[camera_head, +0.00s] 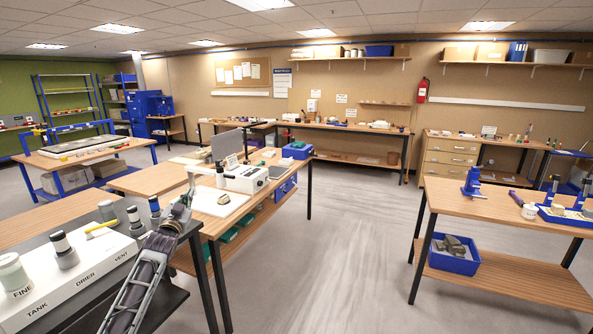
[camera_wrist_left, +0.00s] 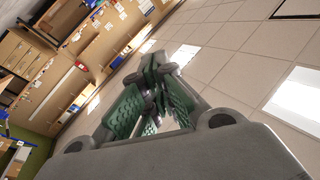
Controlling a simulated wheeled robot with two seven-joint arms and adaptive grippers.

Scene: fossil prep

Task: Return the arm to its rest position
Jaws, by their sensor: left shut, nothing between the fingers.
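My left arm (camera_head: 145,285) rises from the bottom of the head view, in front of the bench with the white labelled box. Its left gripper (camera_head: 184,203) points up and away, seen against the middle workbench. In the wrist view the left gripper (camera_wrist_left: 152,95) has its green ridged finger pads drawn together, with nothing between them. Behind it are ceiling panels and the tilted room, so it is in free air. My right gripper is in neither view.
The white box (camera_head: 75,275) with jars stands close at the left. A right table (camera_head: 500,207) holds blue tools. The floor (camera_head: 340,240) between the benches is clear.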

